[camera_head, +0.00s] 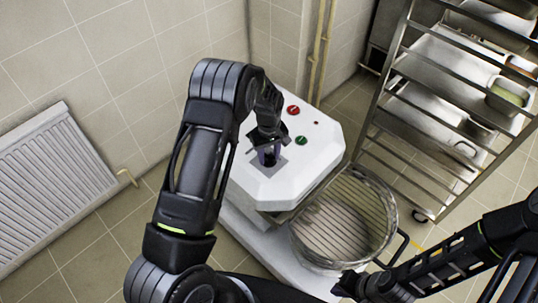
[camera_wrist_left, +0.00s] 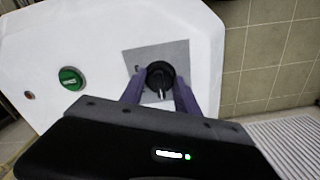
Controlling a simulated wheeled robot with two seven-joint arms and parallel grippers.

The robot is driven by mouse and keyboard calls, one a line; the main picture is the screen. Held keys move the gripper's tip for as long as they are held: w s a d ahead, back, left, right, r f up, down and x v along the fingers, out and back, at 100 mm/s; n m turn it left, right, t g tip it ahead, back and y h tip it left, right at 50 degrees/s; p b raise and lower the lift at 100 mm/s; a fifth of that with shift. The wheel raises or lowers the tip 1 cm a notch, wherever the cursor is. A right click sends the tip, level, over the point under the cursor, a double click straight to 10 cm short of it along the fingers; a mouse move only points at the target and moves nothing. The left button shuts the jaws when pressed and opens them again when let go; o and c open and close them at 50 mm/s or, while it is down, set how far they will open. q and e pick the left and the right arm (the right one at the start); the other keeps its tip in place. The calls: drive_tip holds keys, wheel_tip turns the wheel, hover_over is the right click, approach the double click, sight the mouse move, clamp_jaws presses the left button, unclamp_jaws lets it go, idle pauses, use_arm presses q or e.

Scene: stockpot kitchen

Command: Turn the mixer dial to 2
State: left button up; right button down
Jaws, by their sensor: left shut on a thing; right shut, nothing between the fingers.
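The mixer (camera_head: 268,188) is a white machine with a wire-guarded bowl. Its black dial (camera_wrist_left: 158,76) sits on a grey square plate (camera_wrist_left: 140,58) on the mixer's top. In the left wrist view, the dial's pale pointer line points towards the bottom of the picture. No numbers are readable around it. My left gripper (camera_head: 269,156) reaches down onto the dial, and its two purple-grey fingers (camera_wrist_left: 158,95) are shut on the dial's sides. In the head view the gripper hides most of the dial. My right gripper (camera_head: 350,286) is shut and empty near the bowl's lower edge.
A green button (camera_head: 301,140) and a red button (camera_head: 293,110) are on the mixer top. The wire-guarded bowl (camera_head: 345,222) stands on the mixer's right. A metal rack (camera_head: 420,125) with trays is further right. A radiator (camera_head: 45,185) is on the left wall.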

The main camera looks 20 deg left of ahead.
use_arm(q)
clamp_jaws()
drive_tip(key=shift+f+m+b, duration=0.15)
drive_tip(key=shift+m+b, duration=0.95)
drive_tip(key=shift+b, duration=0.15)
drive_tip(key=shift+m+b, duration=1.1)
drive_tip(key=shift+m, duration=0.1)
drive_tip(key=m+b, duration=0.2)
drive_tip(key=m, duration=0.1)
drive_tip(key=shift+m, duration=0.3)
drive_tip(key=m+b, duration=0.2)
drive_tip(key=m, duration=0.1)
drive_tip(key=shift+r+m, duration=0.2)
drive_tip(key=shift+m, duration=0.2)
